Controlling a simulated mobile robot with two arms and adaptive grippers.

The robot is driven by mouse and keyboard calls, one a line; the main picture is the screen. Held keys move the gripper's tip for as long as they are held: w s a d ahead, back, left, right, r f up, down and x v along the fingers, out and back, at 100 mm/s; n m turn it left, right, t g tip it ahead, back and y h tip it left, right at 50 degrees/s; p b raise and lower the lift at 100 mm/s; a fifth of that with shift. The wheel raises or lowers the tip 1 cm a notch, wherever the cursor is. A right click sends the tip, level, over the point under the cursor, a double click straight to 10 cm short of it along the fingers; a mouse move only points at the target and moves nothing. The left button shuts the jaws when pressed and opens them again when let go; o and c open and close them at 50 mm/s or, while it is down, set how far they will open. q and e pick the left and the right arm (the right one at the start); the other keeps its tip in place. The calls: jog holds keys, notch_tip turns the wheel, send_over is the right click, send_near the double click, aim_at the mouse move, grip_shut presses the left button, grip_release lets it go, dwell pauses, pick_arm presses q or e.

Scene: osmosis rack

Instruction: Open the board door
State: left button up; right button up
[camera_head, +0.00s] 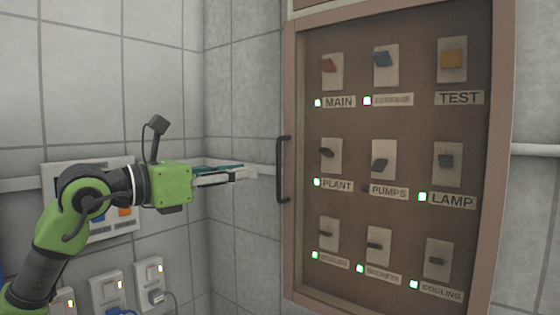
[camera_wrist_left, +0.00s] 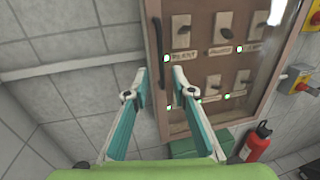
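The board door (camera_head: 402,120) is a framed brown panel on the wall, shut, with labelled switches behind it. Its black vertical handle (camera_head: 283,168) is on the left edge of the frame. The handle also shows in the left wrist view (camera_wrist_left: 159,50), just beyond the fingertips. My left gripper (camera_head: 246,173) is left of the handle, pointing at it, with a small gap between in the head view. In the left wrist view its two teal fingers (camera_wrist_left: 159,74) are spread apart with nothing between them. My right gripper is in neither view.
A grey wall panel (camera_head: 52,178) and several sockets (camera_head: 107,290) are on the left wall behind my left arm. In the left wrist view a red fire extinguisher (camera_wrist_left: 257,142) and a green box (camera_wrist_left: 200,143) are below the board. A pipe (camera_head: 536,149) runs along the wall.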

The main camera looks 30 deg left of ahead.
pick_arm(q)
jog(key=p, duration=0.7)
send_over(279, 196)
jog(key=shift+w+a, duration=0.15)
jog(key=shift+w, duration=0.1)
grip_shut()
